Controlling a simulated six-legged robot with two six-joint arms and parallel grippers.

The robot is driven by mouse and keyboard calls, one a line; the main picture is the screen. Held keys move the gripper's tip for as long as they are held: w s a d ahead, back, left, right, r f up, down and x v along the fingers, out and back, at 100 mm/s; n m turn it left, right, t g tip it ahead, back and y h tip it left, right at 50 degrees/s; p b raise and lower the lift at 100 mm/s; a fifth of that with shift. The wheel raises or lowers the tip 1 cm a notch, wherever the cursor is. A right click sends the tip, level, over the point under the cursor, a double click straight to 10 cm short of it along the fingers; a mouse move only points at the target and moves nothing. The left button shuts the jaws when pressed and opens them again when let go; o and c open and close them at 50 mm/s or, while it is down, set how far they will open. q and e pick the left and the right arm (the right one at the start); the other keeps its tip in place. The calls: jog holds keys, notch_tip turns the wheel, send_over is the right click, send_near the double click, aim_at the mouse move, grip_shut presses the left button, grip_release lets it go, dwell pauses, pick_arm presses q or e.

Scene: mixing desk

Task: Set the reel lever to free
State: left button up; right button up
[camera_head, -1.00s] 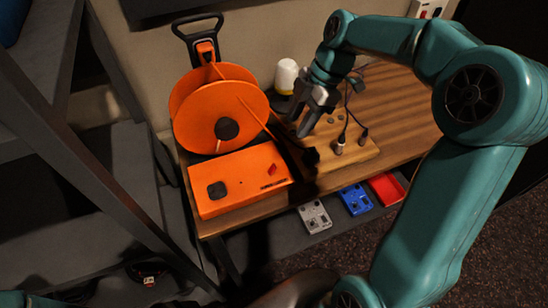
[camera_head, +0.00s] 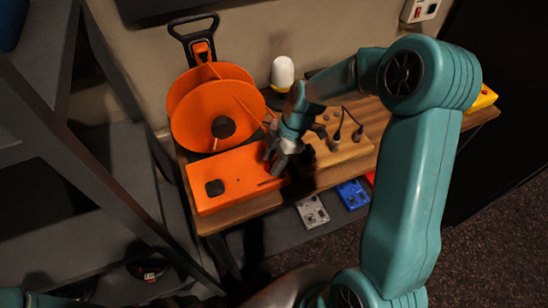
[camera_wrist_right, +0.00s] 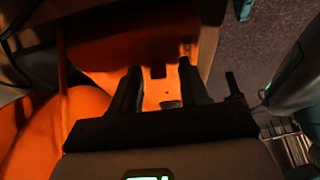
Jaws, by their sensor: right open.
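The orange cable reel (camera_head: 205,105) stands on the wooden desk with an orange box (camera_head: 228,185) in front of it. Earlier a small red lever showed on the right part of the box top; now my right gripper hides it in the head view. My right gripper (camera_head: 274,162) is over that right part, fingers pointing down. In the right wrist view my open right gripper (camera_wrist_right: 160,86) has the orange box top (camera_wrist_right: 158,92) between and beyond its fingers. I cannot make out the lever there, nor its setting. My left gripper is not in view.
A wooden board (camera_head: 350,143) with knobs and plugged cables lies right of the gripper. A white-topped lamp-like object (camera_head: 283,73) stands behind. Grey (camera_head: 312,211) and blue (camera_head: 352,194) pedals sit on a lower shelf. A dark metal frame stands at the left.

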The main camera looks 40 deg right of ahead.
aim_at(267, 169)
jog(key=shift+w+a, duration=0.1)
jog(key=shift+w, duration=0.05)
grip_shut()
jog(key=shift+a+r+h, duration=0.1)
jog(key=shift+h, duration=0.2)
jog(key=shift+a+h, duration=0.2)
jog(key=shift+h, duration=0.2)
jog(key=shift+w+a+r+g+h, duration=0.1)
jog(key=shift+w+a+g+h, duration=0.2)
jog(key=shift+h, duration=0.4)
jog(key=h+b, duration=0.1)
jog(key=a+h, duration=0.1)
jog(key=h, duration=0.1)
jog(key=g+h+b, duration=0.1)
jog(key=shift+w+a+h+b, duration=0.1)
jog(key=shift+a+h+b, duration=0.2)
jog(key=shift+a+b, duration=0.1)
jog(key=shift+w+a+f+g+h+b, duration=0.1)
jog(key=shift+a+g+h+b, duration=0.2)
jog(key=shift+h, duration=0.55)
jog(key=shift+w+a+f+g+h+b, duration=0.1)
jog(key=shift+a+g+h+b, duration=0.15)
jog(key=shift+h, duration=0.6)
